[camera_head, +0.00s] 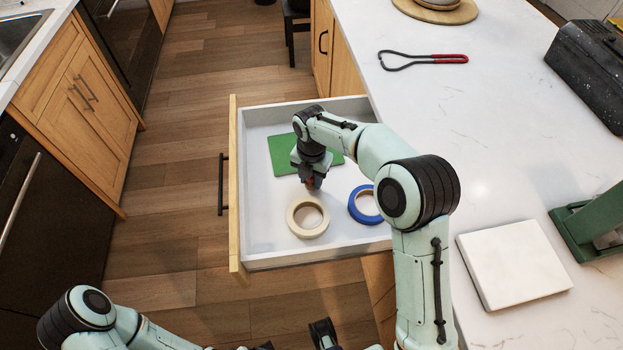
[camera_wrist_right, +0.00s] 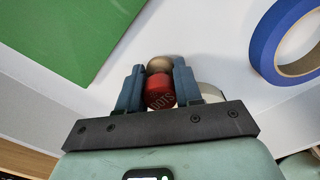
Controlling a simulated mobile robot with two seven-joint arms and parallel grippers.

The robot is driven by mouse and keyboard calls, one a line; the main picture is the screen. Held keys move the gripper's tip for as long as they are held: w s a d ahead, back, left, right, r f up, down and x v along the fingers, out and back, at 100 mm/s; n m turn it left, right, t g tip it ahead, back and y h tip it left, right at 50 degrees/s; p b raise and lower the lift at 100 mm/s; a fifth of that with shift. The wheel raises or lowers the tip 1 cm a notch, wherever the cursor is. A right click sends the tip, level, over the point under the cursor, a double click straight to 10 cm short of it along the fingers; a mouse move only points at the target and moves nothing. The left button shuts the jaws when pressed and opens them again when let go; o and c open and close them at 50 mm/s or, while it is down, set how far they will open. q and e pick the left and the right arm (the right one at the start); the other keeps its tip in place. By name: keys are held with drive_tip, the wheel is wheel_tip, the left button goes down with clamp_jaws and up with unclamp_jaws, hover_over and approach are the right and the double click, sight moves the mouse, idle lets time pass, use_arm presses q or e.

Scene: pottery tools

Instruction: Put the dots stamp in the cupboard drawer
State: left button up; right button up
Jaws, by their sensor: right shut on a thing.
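The dots stamp (camera_wrist_right: 160,92) is a small red piece with lettering and a beige end, seen in the right wrist view. My right gripper (camera_wrist_right: 158,75) is shut on it, one finger on each side. In the head view the right gripper (camera_head: 311,181) points down inside the open cupboard drawer (camera_head: 262,215), and only a bit of red shows at its tip. I cannot tell whether the stamp touches the drawer floor. My left arm shows at the bottom left of the head view; its fingers cannot be made out clearly.
In the drawer lie a green sheet (camera_head: 284,155), a beige tape roll (camera_head: 294,222) just in front of the gripper, and a blue tape roll (camera_head: 356,212) to the right. On the counter (camera_head: 490,170) are a white slab (camera_head: 512,262) and a red-handled tool (camera_head: 448,58).

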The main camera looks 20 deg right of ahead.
drive_tip(key=shift+f, duration=0.3)
drive_tip(key=shift+f, duration=0.1)
drive_tip(key=o, duration=1)
wheel_tip(320, 180, up, 12)
drive_tip(key=shift+r+p, duration=0.15)
drive_tip(key=shift+p, duration=0.75)
